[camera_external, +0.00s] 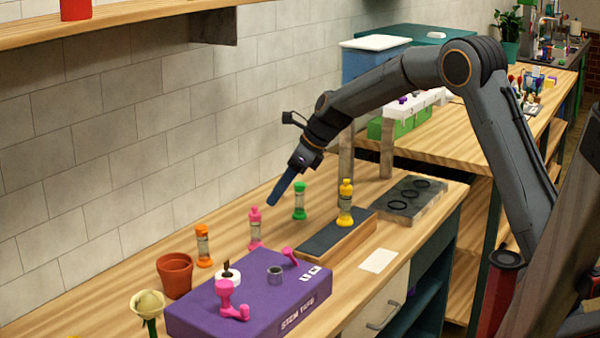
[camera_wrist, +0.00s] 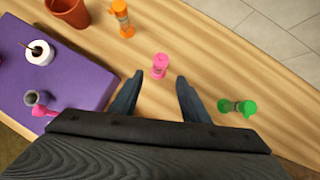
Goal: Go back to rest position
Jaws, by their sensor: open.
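My gripper (camera_external: 286,186) hangs above the wooden bench, its blue fingers pointing down toward the left. The wrist view shows its two fingers (camera_wrist: 158,95) apart with nothing between them. A pink bottle (camera_external: 255,228) stands upright on the bench below the fingertips. In the wrist view the pink bottle (camera_wrist: 159,66) lies just beyond the fingertips, apart from them. A green bottle (camera_external: 299,201) stands to its right, and an orange bottle (camera_external: 204,246) to its left. A yellow bottle (camera_external: 345,203) stands on a dark-topped wooden block (camera_external: 325,238).
A purple box (camera_external: 250,300) carries pink pieces, a grey ring and a white round item. A terracotta pot (camera_external: 175,276) and a pale flower (camera_external: 148,304) are at the left. A grey tray with round holes (camera_external: 425,192) is at the right. A shelf (camera_external: 120,22) juts from the tiled wall.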

